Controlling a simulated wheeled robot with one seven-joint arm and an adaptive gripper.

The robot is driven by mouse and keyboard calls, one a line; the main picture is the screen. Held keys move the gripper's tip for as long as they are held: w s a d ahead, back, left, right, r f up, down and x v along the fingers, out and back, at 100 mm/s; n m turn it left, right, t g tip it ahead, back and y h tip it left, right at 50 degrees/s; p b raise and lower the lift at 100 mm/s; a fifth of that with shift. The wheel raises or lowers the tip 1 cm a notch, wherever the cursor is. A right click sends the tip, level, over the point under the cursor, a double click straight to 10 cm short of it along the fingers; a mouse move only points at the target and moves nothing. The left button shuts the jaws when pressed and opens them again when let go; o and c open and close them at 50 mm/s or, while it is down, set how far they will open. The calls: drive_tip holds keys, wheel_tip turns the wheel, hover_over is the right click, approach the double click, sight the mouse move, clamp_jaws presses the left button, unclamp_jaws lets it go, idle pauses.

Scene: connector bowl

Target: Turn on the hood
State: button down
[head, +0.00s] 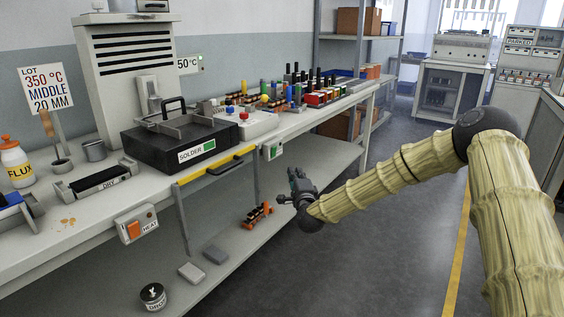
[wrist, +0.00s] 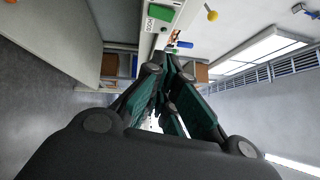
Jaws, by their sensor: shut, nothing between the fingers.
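The hood (head: 135,50) is a tall grey louvred cabinet at the back left of the bench. A small white switch box with a green rocker (head: 272,152) sits on the bench's front edge, right of the yellow-striped rail. In the wrist view the green rocker (wrist: 160,12) is at the top, beside a small label that seems to read HOOD. My gripper (head: 296,178) is shut and empty, in front of the bench, below and right of that box and apart from it. Its fingers (wrist: 168,65) meet in the wrist view, below the box in the picture.
A box marked HEAT with an orange rocker (head: 134,230) is on the bench front at left. A black solder pot (head: 165,150) stands on the bench (head: 150,187). Orange-and-black parts (head: 258,214) lie on the lower shelf. Floor right of the bench is clear.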

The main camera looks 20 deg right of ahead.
sight(274, 152)
drive_tip(key=shift+r, duration=0.1)
drive_tip(key=w+a+r+b, duration=0.1)
drive_tip(key=w+r+b, duration=0.1)
drive_tip(key=w, duration=1.1)
idle(0.5)
drive_tip(key=shift+w+a+r+n+g+p, duration=0.2)
drive_tip(key=shift+n+g+p, duration=0.1)
drive_tip(key=shift+p, duration=0.35)
